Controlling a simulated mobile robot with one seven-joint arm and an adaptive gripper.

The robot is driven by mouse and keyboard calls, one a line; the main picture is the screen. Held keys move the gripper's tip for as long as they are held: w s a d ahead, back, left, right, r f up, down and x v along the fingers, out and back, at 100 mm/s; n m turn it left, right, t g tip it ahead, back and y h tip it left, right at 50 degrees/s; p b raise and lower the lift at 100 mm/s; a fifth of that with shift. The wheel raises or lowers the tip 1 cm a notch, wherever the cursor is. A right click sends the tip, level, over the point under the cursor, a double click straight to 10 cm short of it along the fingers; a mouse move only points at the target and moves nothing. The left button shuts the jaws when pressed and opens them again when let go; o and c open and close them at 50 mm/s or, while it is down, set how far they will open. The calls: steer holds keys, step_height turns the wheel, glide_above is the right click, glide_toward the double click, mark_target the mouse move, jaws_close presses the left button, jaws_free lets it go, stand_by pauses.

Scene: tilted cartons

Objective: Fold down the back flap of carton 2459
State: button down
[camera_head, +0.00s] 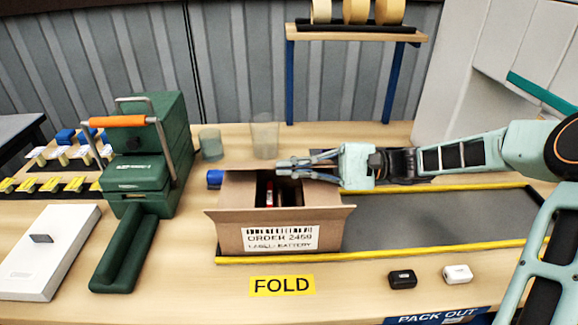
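Carton 2459 (230,207) is an open brown box on the bench, with a white "ORDER 2459" label (280,238) on its front. Its front flap is spread outward above the label. Its top is open, and dark items and a red item (269,199) show inside. My gripper (281,167) reaches in from the right, its fingers pointing left across the carton's back edge. The fingers lie close together, and I cannot tell how far apart they are. The back flap is largely hidden by the gripper, so its angle and any contact are unclear.
A yellow-edged grey mat (400,222) runs right of the carton. A green machine (150,160) stands left; two clear cups (264,140) and a blue roll (214,178) are near the carton. A yellow FOLD sign (282,286) and two small cases (403,279) lie in front.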

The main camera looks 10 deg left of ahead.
mark_target(337, 166)
steer(key=c, duration=2.2)
jaws_free()
steer(key=v, duration=1.2)
